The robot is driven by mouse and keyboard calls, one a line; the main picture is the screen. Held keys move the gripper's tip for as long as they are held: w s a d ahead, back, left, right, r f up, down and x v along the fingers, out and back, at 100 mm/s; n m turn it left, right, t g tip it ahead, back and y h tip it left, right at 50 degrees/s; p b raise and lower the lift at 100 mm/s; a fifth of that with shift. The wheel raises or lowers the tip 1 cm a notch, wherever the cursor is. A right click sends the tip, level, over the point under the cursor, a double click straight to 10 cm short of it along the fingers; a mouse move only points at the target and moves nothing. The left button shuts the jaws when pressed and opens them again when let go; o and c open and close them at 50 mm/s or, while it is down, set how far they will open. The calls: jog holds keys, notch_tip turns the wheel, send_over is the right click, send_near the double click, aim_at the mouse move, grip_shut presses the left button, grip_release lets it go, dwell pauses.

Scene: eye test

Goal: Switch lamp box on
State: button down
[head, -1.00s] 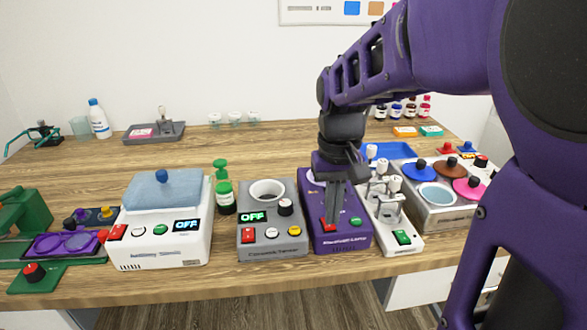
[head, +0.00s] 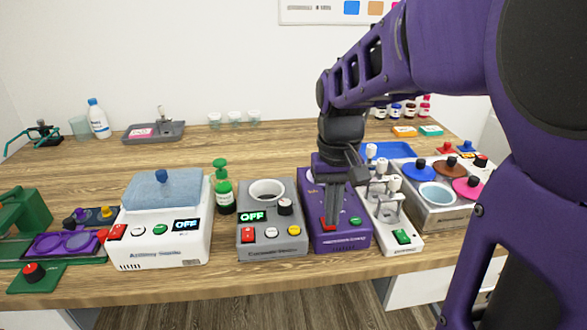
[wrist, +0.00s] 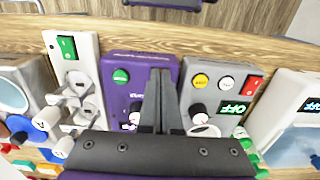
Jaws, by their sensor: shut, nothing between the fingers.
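A purple box (head: 357,208) stands among the devices along the front of the table. Its label is too small to read, so I cannot tell from it whether this is the lamp box. It has a red switch (head: 324,224) at its front left and a green round button (head: 355,221) at its front right. My gripper (head: 331,220) is shut and empty, pointing down with its tips at the red switch; whether they touch it is unclear. In the wrist view the fingertips (wrist: 160,72) cover the switch's place on the purple box (wrist: 112,95), beside the green button (wrist: 121,76).
A grey box (head: 272,245) with a lit OFF display stands close on the left. A white box (head: 160,254) with a blue lid, also reading OFF, is farther left. A white unit (head: 404,250) with levers and a green switch is close on the right. The table behind is mostly clear.

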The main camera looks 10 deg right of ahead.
jog(key=shift+f, duration=0.7)
jog(key=shift+r, duration=0.1)
notch_tip(320, 180, up, 7)
jog(key=p, duration=0.6)
dwell(0.4)
